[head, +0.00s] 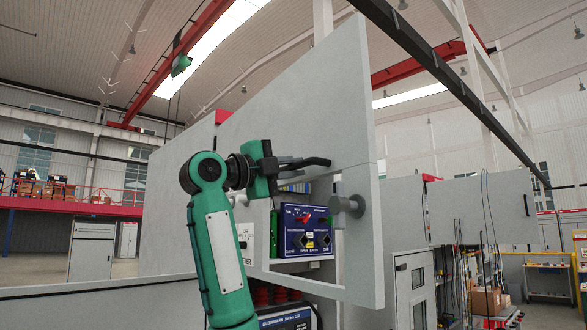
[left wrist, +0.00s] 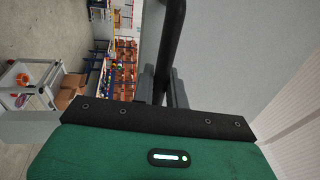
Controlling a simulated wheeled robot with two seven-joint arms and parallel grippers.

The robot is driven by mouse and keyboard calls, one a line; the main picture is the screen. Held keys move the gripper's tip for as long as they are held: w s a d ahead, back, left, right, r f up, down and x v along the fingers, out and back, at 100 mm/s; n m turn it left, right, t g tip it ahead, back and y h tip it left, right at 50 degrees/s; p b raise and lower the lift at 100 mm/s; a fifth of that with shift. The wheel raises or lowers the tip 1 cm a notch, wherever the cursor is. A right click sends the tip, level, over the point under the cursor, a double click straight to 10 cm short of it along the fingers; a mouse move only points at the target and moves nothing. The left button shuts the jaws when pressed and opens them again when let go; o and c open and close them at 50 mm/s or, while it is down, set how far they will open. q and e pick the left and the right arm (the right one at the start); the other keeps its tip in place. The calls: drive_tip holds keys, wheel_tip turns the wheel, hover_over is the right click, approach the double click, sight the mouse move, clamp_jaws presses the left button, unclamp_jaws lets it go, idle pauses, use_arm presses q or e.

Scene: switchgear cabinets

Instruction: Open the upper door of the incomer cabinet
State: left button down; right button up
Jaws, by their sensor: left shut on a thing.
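The upper door (head: 305,95) of the cabinet is a large light-grey panel in the middle of the head view, with its thick right edge showing. A black bar handle (head: 318,161) sits near its lower edge. My left gripper (head: 288,163), on a green arm, is shut on this handle. In the left wrist view the dark handle (left wrist: 172,45) runs up from between the grey fingers (left wrist: 163,86). The grey door face lies beside it. How far the door stands from its frame cannot be told. My right gripper is not in view.
More grey cabinets (head: 455,208) stand at the right. The left wrist view shows a white cart (left wrist: 30,85), shelves with boxes and open floor.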

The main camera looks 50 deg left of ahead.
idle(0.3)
use_arm(q)
drive_tip(key=c, duration=1.5)
unclamp_jaws()
drive_tip(key=shift+a, duration=0.15)
drive_tip(key=shift+s+f, duration=0.15)
drive_tip(key=shift+s, duration=0.1)
drive_tip(key=b+v, duration=0.5)
drive_tip(key=v, duration=0.8)
drive_tip(key=shift+s, duration=0.2)
drive_tip(key=shift+w, duration=0.1)
